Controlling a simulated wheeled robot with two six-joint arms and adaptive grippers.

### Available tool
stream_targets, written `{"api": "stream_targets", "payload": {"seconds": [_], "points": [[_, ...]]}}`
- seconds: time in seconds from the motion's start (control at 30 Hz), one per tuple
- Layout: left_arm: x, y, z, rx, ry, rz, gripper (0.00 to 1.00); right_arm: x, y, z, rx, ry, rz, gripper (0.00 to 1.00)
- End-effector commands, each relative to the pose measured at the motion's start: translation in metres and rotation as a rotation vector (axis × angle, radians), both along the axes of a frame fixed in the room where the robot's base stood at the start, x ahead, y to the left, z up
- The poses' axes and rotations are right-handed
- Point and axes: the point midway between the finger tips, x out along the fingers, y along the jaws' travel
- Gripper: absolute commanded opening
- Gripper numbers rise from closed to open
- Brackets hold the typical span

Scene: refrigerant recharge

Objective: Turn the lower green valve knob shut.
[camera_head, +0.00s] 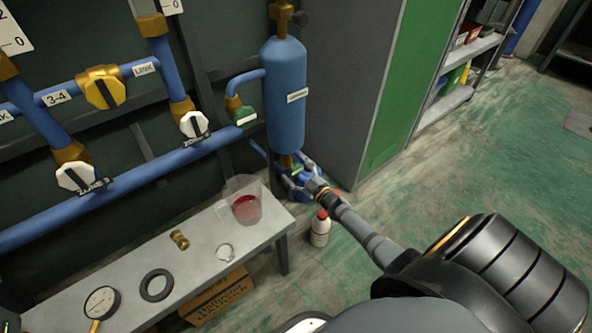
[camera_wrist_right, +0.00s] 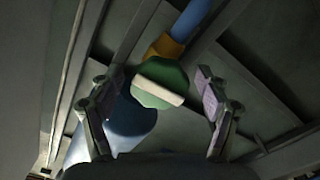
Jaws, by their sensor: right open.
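In the right wrist view, a green knob (camera_wrist_right: 162,84) with a pale bar across its face sits below a brass collar and blue pipe. My right gripper (camera_wrist_right: 153,84) is open, its fingers on either side of this knob with a visible gap on each side. In the head view, my right gripper (camera_head: 298,180) is low, by the foot of the blue cylinder (camera_head: 286,100), and hides most of the valve area there. Another green knob (camera_head: 245,116) shows higher, left of the cylinder. My left gripper is not in view.
A grey bench (camera_head: 200,262) holds a beaker of red liquid (camera_head: 246,207), a brass fitting (camera_head: 180,240), a black ring (camera_head: 157,285) and a gauge (camera_head: 101,302). A red-capped bottle (camera_head: 320,230) stands on the floor near my right arm. A cabinet (camera_head: 350,80) stands right of the cylinder.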

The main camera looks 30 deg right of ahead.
Motion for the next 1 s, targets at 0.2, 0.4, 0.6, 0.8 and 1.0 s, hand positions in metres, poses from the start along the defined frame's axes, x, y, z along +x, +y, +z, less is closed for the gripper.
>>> {"api": "stream_targets", "payload": {"seconds": [0.2, 0.4, 0.6, 0.8, 1.0], "points": [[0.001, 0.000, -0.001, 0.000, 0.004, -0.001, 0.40, -0.018, -0.002, -0.001, -0.002, 0.001, 0.000, 0.76], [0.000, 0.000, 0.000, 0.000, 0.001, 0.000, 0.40, -0.068, -0.005, -0.002, -0.001, 0.004, 0.003, 0.76], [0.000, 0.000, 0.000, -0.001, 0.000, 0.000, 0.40, -0.106, -0.008, -0.001, 0.000, 0.003, 0.001, 0.76], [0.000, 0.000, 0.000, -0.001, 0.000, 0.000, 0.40, -0.120, -0.009, 0.000, 0.000, 0.001, 0.001, 0.76], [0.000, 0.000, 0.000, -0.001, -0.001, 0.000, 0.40, -0.120, -0.009, 0.000, 0.000, 0.000, 0.000, 0.76]]}}
